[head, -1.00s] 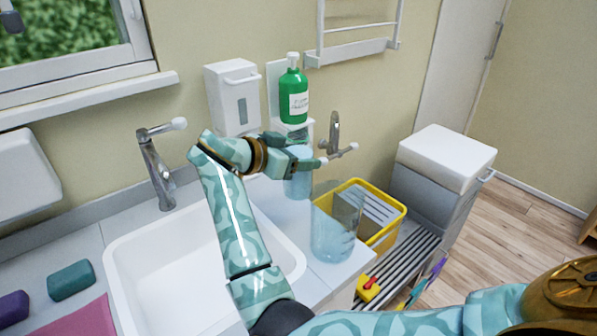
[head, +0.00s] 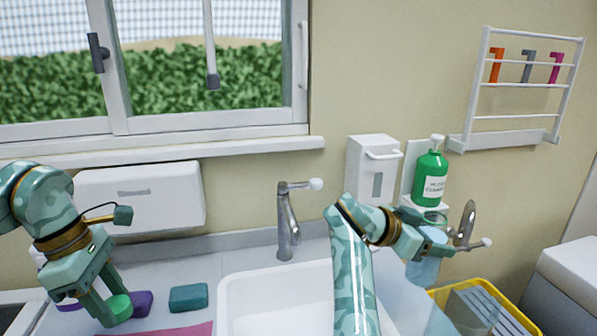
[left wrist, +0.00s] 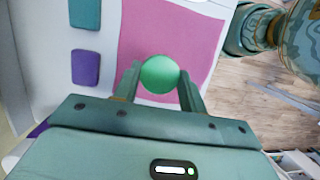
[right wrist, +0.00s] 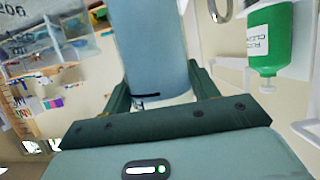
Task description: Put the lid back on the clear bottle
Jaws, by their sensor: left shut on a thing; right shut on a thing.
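My left gripper (head: 108,298) is at the lower left of the head view, low over the counter, shut on a round green lid (head: 120,307). The lid also shows between the fingertips in the left wrist view (left wrist: 159,74). My right gripper (head: 434,244) is at the right of the sink, shut on a see-through bluish bottle (head: 424,271). The bottle fills the space between the fingers in the right wrist view (right wrist: 160,50); my gripper partly hides its top in the head view. Lid and bottle are far apart, with the sink between them.
A white sink (head: 270,300) with a tap (head: 287,225) lies between my grippers. A teal block (head: 188,297), a purple block (head: 141,303) and a pink cloth (head: 185,329) lie near the left gripper. A green pump bottle (head: 430,178) and a yellow crate (head: 515,312) are at right.

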